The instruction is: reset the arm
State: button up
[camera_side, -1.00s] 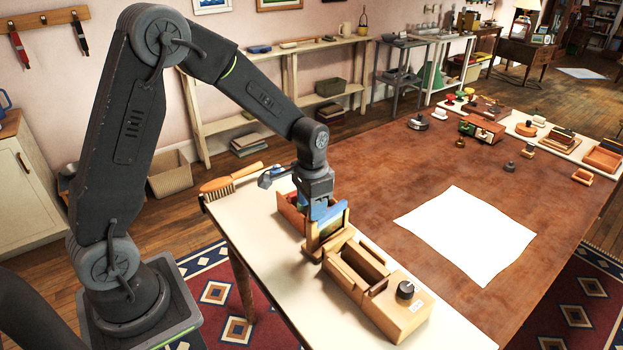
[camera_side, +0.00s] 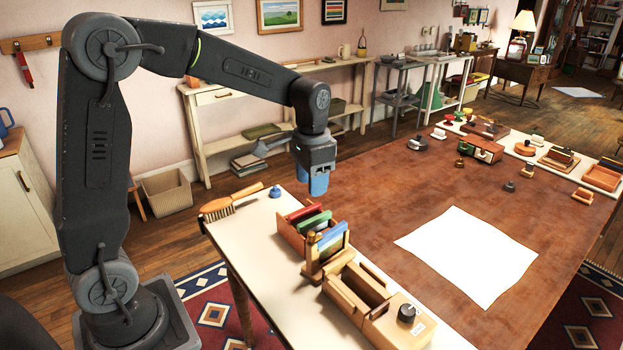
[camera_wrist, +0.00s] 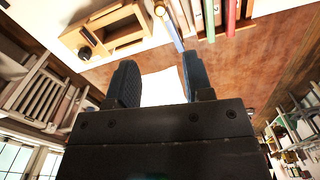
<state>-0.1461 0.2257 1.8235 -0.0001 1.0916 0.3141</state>
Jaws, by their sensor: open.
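My gripper (camera_side: 313,188) hangs in the air above the cream side table, fingers pointing down. It is open with nothing between its fingers, and it is clear of the wooden rack (camera_side: 286,231) below. In the wrist view my gripper (camera_wrist: 158,82) shows its two dark fingers apart, with a white patch beyond the gap. In the wrist view the red piece (camera_wrist: 232,14) and green piece (camera_wrist: 209,18) show at the top.
The cream table (camera_side: 262,220) carries a wooden brush (camera_side: 230,203), a small blue knobbed object (camera_side: 276,191) and a wooden box with a dark knob (camera_side: 407,313). A white sheet (camera_side: 467,255) lies on the brown table (camera_side: 400,200), with several small objects towards its back.

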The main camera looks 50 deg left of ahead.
jog(key=shift+r, duration=0.1)
jog(key=s+d+r+n+t, duration=0.1)
jog(key=s+d+r+t, duration=0.1)
jog(key=s, duration=0.7)
jog(key=s+d+r+n+t, duration=0.1)
jog(key=s+d+r+t, duration=0.2)
jog(key=s, duration=0.7)
jog(key=shift+s+d+r+t, duration=0.25)
jog(key=shift+d+r+t, duration=0.05)
jog(key=shift+d+r, duration=0.15)
